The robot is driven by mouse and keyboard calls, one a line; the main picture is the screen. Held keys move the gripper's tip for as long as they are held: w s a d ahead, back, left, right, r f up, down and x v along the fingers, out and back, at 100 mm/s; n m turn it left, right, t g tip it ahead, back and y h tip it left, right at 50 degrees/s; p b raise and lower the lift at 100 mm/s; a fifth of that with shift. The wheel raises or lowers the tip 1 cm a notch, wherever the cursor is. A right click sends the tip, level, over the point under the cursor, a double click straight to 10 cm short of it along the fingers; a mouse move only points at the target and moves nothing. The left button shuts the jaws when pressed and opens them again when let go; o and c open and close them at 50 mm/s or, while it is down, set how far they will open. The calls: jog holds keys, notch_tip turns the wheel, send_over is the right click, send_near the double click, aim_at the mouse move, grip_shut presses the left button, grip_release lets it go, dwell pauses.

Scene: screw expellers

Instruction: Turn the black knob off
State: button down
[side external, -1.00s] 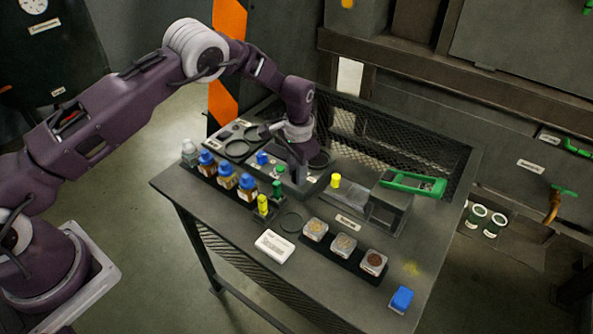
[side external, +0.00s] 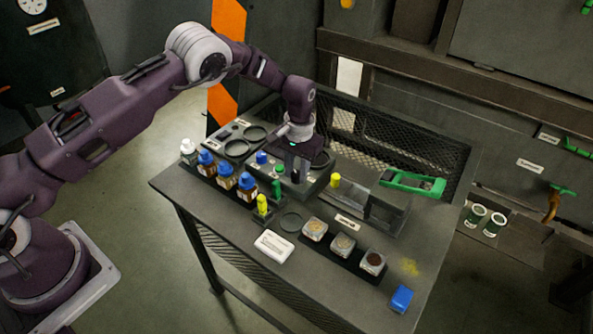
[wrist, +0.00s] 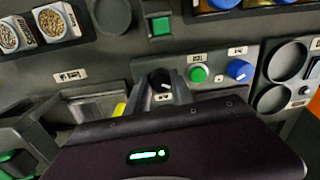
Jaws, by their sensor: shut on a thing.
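The black knob (wrist: 161,83) is on the front of the grey control panel (wrist: 217,58), with a white mark on it. My gripper (wrist: 162,92) is over it with one finger on each side, shut on the knob. In the side external view my gripper (side external: 295,176) points down at the panel, and it hides the knob there.
A green button (wrist: 199,74) and a blue knob (wrist: 239,70) sit close beside the gripper. Blue-capped bottles (side external: 226,176) stand in front of the panel. A yellow cylinder (side external: 335,180) and a green-topped device (side external: 412,184) are to the right. Jars (side external: 343,245) stand nearer the front.

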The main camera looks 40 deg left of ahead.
aim_at(298, 174)
jog(key=c, duration=1.1)
grip_release()
notch_tip(298, 174, up, 7)
jog(key=shift+d+r, duration=0.1)
jog(key=shift+d, duration=0.05)
jog(key=s+a+r+t, duration=0.1)
jog(key=s+r, duration=0.3)
jog(key=r, duration=0.4)
jog(key=s+a+r+t+h, duration=0.1)
jog(key=s+r, duration=0.4)
jog(key=r, duration=0.3)
jog(key=s+a+r, duration=0.1)
jog(key=s+r, duration=0.3)
jog(key=r, duration=0.4)
jog(key=s+a+r+m+t, duration=0.1)
jog(key=s+a+t, duration=0.1)
jog(key=s, duration=2.2)
jog(key=shift+s+r+t, duration=0.15)
jog(key=shift+r+t, duration=0.1)
jog(key=shift+t, duration=0.55)
